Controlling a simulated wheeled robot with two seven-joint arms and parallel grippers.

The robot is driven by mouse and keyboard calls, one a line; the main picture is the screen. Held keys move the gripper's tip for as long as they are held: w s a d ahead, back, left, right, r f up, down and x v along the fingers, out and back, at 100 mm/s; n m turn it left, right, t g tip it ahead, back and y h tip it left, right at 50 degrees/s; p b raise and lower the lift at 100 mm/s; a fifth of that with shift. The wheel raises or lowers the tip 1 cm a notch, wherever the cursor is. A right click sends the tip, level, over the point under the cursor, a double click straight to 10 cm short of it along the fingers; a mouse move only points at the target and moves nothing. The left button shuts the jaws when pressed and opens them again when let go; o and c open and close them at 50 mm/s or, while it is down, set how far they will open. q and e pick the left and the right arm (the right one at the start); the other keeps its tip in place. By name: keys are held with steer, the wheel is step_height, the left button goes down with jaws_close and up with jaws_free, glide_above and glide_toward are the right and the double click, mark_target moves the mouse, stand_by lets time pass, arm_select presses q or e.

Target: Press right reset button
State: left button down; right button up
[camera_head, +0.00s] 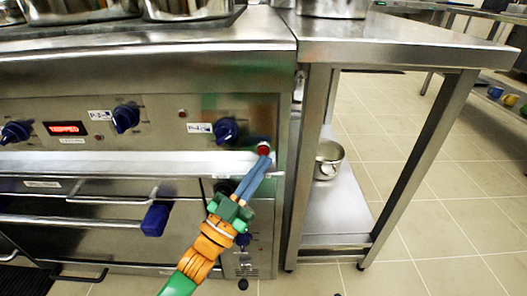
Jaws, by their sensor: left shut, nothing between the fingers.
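The right reset button (263,144) is a small red button at the right end of the stove's steel front panel. My left gripper (264,151) reaches up from the bottom with its blue fingers together. Its fingertips are right at the button and cover its lower part. I cannot tell whether the button is pressed in. The gripper is shut and empty. My right gripper is not in view.
A blue knob (227,130) sits just left of the button, and another knob (126,117) is farther left. A steel rail (130,163) runs below the panel. A steel table (400,40) with a pot (328,160) on its lower shelf stands at right.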

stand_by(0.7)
arm_select(q)
steer(key=shift+w, duration=0.4)
steer(key=shift+w+b, duration=0.3)
steer(key=shift+w, duration=0.1)
stand_by(0.4)
stand_by(0.3)
steer(key=shift+s+p, duration=0.65)
steer(key=shift+s, duration=0.15)
